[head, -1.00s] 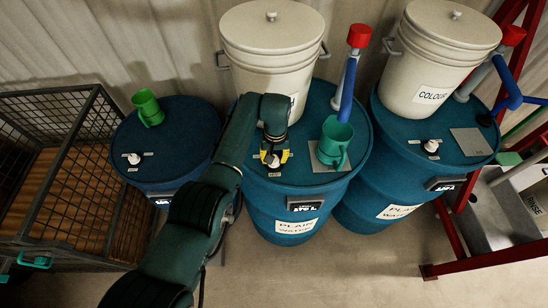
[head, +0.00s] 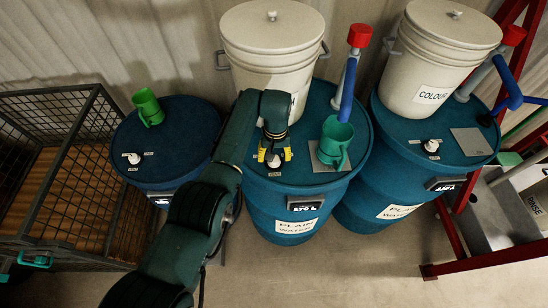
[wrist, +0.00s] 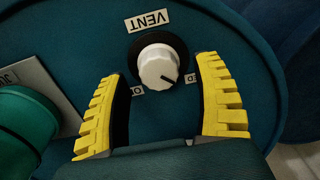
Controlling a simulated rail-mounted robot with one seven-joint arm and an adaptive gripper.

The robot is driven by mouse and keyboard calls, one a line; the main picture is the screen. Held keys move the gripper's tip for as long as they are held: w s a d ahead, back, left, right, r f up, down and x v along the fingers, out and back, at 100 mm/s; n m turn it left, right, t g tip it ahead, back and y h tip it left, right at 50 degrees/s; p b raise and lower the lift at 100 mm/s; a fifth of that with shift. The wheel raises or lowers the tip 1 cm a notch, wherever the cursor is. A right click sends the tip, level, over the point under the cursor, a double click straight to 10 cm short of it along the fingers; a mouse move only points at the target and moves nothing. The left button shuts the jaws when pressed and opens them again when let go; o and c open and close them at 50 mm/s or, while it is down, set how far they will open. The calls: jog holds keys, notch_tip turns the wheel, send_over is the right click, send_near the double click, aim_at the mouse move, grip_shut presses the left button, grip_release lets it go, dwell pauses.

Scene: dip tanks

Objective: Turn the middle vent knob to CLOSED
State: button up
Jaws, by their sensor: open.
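The middle vent knob (wrist: 158,66) is a round white knob on a dark base on the middle blue drum (head: 345,185). My gripper (wrist: 161,66) is open, with one yellow finger on each side of the knob and a visible gap on both sides. In the head view my gripper (head: 274,155) largely covers the knob.
A green mug (head: 335,142) stands on a grey plate right of my gripper. Behind are a white lidded bucket (head: 272,45) and a blue pipe with a red top (head: 347,90). The left drum (head: 185,135) and right drum (head: 408,130) each have a similar white knob.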

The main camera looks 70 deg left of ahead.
notch_tip(320, 180, up, 11)
jog(key=shift+w, duration=0.2)
jog(key=shift+f, duration=0.1)
dwell(0.4)
